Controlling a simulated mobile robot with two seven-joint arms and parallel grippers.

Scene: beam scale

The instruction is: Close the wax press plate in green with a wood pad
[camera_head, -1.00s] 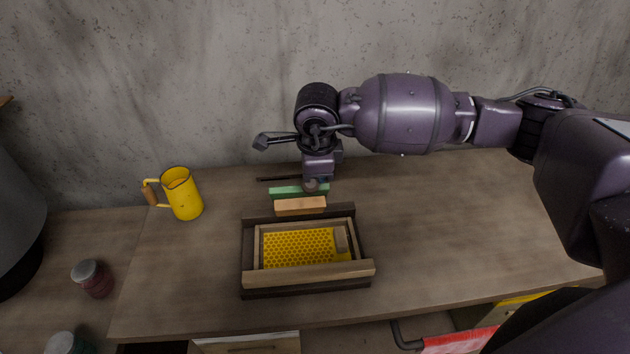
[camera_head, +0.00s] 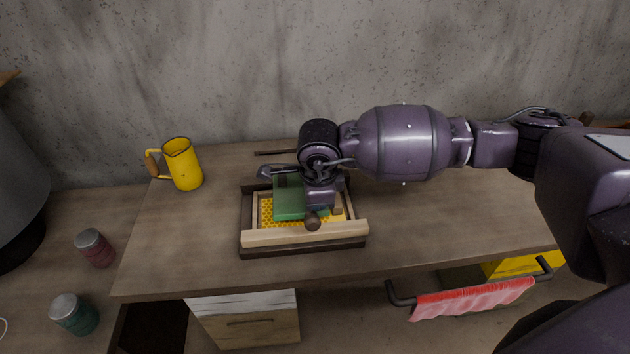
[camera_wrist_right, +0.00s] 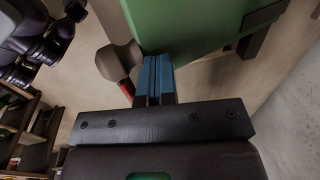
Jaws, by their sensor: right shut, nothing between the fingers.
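The wax press is a dark wooden base (camera_head: 247,219) with a pale wooden frame (camera_head: 262,238) around a yellow honeycomb sheet (camera_head: 265,213). Its green plate (camera_head: 288,201) is swung forward over the sheet, covering the middle; I cannot tell whether it rests flat. The wood pad is hidden, apparently under the plate. A brown round knob (camera_head: 312,222) shows at the plate's front edge. My right gripper (camera_wrist_right: 155,78) is shut and empty, its blue fingertips close beside the knob and by the green plate (camera_wrist_right: 190,25). My left gripper is not in view.
A yellow mug (camera_head: 183,163) stands at the table's left. Two jars, one red (camera_head: 95,248) and one green (camera_head: 76,315), stand on a surface further left. A thin dark rod (camera_head: 275,152) lies behind the press. The tabletop (camera_head: 430,220) right of the press is clear.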

